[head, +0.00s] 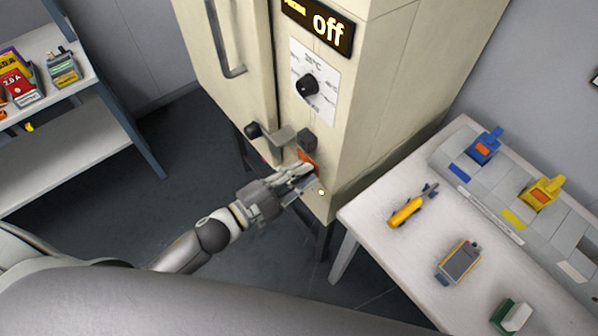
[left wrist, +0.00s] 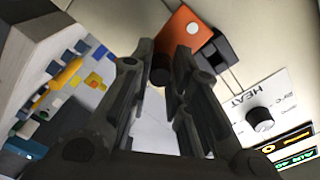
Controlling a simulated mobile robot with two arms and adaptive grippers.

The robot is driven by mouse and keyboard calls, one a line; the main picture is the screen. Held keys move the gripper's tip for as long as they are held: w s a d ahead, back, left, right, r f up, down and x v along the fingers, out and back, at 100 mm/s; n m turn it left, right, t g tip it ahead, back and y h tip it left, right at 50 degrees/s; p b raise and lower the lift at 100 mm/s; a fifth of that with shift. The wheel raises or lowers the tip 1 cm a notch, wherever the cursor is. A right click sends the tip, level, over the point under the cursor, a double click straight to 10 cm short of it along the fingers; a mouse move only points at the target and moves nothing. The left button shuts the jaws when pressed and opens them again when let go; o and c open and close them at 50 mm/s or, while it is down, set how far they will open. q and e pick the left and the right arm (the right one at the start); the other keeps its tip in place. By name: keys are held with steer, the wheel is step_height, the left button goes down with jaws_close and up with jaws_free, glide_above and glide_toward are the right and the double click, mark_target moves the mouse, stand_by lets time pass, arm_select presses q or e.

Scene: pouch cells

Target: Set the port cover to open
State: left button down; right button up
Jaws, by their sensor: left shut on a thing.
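The port cover appears to be the orange plate (head: 309,159) low on the front of the cream cabinet, partly hidden by my left gripper (head: 300,174). In the left wrist view the orange plate (left wrist: 180,34) bears a white dot and lies just beyond the fingertips, beside a dark block (left wrist: 212,52). My left gripper (left wrist: 166,62) is shut on a small dark round knob (left wrist: 160,77) at the plate's near end. The fingers hide part of the knob and plate. My right gripper is not in view.
The cabinet (head: 350,110) has a dial (head: 307,86), a display reading "off" (head: 318,27) and a door latch (head: 272,135). A white table (head: 365,220) with a yellow tool (head: 407,211) and several devices stands right. A shelf (head: 60,150) stands left.

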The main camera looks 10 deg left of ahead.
arm_select(q)
steer(key=shift+f+m, duration=0.45)
steer(key=shift+m, duration=0.45)
steer(key=shift+b, duration=0.3)
steer(key=c, duration=1.3)
jaws_free()
steer(key=v, duration=1.2)
